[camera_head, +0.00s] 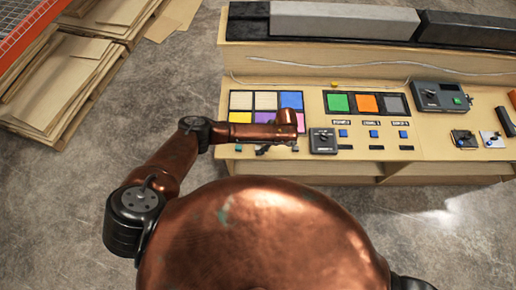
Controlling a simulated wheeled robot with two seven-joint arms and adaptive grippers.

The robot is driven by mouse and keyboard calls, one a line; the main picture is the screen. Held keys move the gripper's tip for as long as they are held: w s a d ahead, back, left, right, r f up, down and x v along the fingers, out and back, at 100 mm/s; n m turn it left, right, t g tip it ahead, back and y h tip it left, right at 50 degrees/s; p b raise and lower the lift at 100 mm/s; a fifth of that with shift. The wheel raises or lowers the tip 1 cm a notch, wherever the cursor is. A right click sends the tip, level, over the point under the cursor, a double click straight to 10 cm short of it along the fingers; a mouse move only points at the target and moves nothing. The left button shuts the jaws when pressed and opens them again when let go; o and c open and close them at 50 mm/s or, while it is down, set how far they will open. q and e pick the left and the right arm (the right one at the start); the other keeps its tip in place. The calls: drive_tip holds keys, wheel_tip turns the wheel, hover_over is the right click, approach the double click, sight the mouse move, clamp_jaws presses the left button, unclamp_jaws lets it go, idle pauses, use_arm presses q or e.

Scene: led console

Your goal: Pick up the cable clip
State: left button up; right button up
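A small yellow piece (334,84) sits by the thin white cable (290,87) at the back of the wooden console top. It may be the cable clip, but it is too small to be sure. My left arm reaches in over the left part of the console. My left gripper (292,146) is low at the console's front edge, mostly hidden under the copper wrist. Its fingers are too small and dark to read. It is in front of and left of the yellow piece, well apart from it. My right gripper is out of view.
A panel of coloured squares (241,100) lies partly under my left forearm. Right of it are a black control box (323,141), a green-orange-grey panel (367,103), small blue buttons and a larger grey box (441,96). A raised ledge with long blocks (343,20) closes the back.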

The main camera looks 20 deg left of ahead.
use_arm(q)
drive_tip(key=c, duration=0.7)
drive_tip(key=shift+r, duration=0.1)
